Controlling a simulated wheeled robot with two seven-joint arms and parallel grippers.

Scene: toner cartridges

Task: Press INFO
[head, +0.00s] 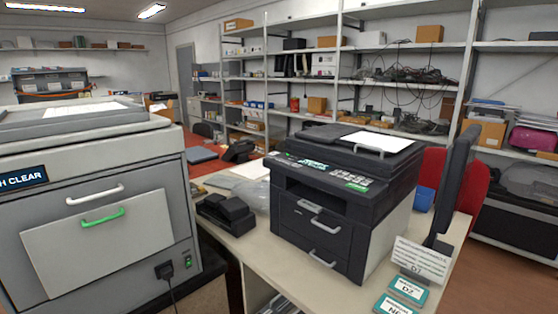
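A black and grey printer (345,205) stands on the light desk. Its sloped front panel carries a small lit display (313,165), several pale keys (344,176) and a green-marked key (357,187). The lettering on these keys is too small to read, so I cannot tell which one is INFO. Two teal-edged cards lie on the desk at the lower right; one reads "D2" (408,290), the other (392,307) is cut off and starts with "NE". Neither of my grippers is in view.
A large grey machine (100,210) with a green handle (103,217) fills the left. A black desk device (227,212) sits left of the printer. A white sign (414,257) and a dark monitor (455,190) stand at its right. Bare desk (270,258) lies in front.

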